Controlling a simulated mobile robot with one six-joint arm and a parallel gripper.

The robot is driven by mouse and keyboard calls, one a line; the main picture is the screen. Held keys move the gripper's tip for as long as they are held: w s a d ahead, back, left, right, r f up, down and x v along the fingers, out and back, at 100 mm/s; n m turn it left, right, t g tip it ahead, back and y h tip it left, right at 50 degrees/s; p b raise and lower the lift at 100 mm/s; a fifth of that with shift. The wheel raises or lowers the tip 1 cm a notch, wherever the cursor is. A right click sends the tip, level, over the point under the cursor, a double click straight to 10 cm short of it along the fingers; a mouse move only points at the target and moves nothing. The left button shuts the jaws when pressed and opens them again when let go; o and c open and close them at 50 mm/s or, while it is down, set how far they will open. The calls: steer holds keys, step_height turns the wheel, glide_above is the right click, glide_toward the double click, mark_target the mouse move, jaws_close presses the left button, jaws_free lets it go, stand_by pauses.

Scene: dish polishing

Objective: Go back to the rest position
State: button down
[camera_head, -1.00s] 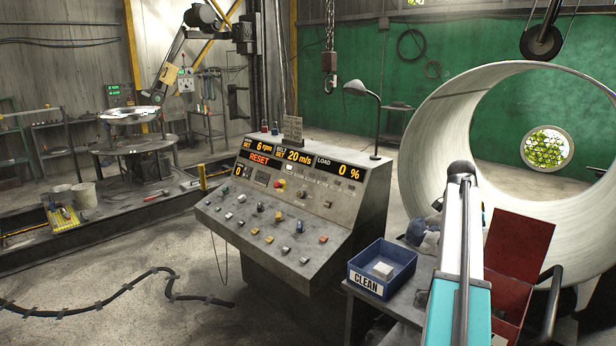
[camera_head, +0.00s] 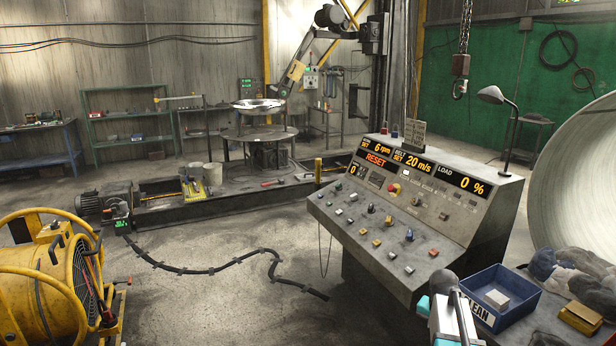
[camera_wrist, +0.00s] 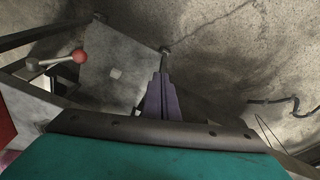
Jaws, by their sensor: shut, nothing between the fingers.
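My gripper (camera_wrist: 162,80) shows in the wrist view as two dark purple-grey fingers pressed together, with nothing between them. It points away over the grey concrete floor and touches no object that I can see. In the head view only part of my white and teal arm shows at the bottom, in front of the control console (camera_head: 470,210). My gripper cannot be made out there.
A blue CLEAN bin (camera_head: 522,297) holds a pale block (camera_head: 497,299) to the right of my arm. A yellow fan (camera_head: 40,285) stands at the left. A dark cable (camera_head: 215,270) crosses the open floor. In the wrist view, a red-knobbed lever (camera_wrist: 79,56) is at the left.

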steer(key=s+a+f+n+y, duration=0.1)
steer(key=s+a+f+n, duration=0.25)
steer(key=a, duration=0.55)
steer(key=s+a+f+n, duration=0.3)
steer(key=a+f, duration=0.2)
steer(key=a, duration=0.3)
steer(key=s+a+f+n+y, duration=0.1)
steer(key=s+a+f+n, duration=0.3)
steer(key=a, duration=0.5)
steer(key=s+f+g+b, duration=0.6)
steer(key=s+f, duration=1.9)
steer(key=shift+s+m+g, duration=0.3)
steer(key=shift+s+m, duration=0.05)
steer(key=shift+m, duration=0.1)
steer(key=shift+a+f, duration=0.1)
